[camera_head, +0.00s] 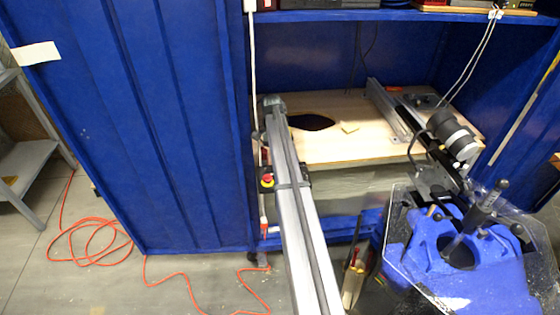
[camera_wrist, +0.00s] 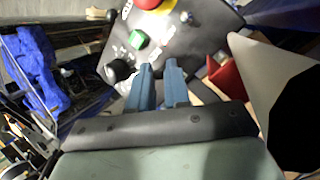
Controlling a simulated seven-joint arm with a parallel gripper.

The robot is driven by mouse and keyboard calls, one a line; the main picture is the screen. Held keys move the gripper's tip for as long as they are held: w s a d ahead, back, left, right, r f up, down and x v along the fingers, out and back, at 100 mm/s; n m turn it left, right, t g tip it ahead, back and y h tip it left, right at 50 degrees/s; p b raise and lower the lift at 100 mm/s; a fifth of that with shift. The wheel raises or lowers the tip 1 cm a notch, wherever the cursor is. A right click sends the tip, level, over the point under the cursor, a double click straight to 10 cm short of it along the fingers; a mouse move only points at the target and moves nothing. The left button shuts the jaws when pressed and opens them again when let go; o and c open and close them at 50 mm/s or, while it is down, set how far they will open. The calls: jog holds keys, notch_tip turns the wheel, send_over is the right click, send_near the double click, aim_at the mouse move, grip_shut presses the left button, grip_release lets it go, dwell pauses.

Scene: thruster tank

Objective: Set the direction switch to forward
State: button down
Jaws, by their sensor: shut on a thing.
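A dark control panel (camera_wrist: 165,38) fills the upper middle of the wrist view. It carries a red button (camera_wrist: 148,3), a green button (camera_wrist: 138,39), a black knob (camera_wrist: 119,70) and a small metal toggle (camera_wrist: 187,17). My gripper (camera_wrist: 160,68) has two blue-grey fingers over the panel, right of the black knob and below the green button. The fingers are shut on a small control there, which they mostly hide; I cannot read its setting. In the head view a red button on yellow (camera_head: 267,181) shows beside the long grey beam; my fingers cannot be made out there.
A red piece (camera_wrist: 228,77) and a large pale cone-like part (camera_wrist: 268,80) stand close on the right in the wrist view. The head view shows a wooden board (camera_head: 350,145) in a blue cabinet (camera_head: 170,130), and an orange cable (camera_head: 100,245) on the floor.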

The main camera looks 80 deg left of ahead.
jog(key=shift+w+d, duration=0.1)
jog(key=shift+w, duration=0.05)
jog(key=c, duration=1.1)
grip_release()
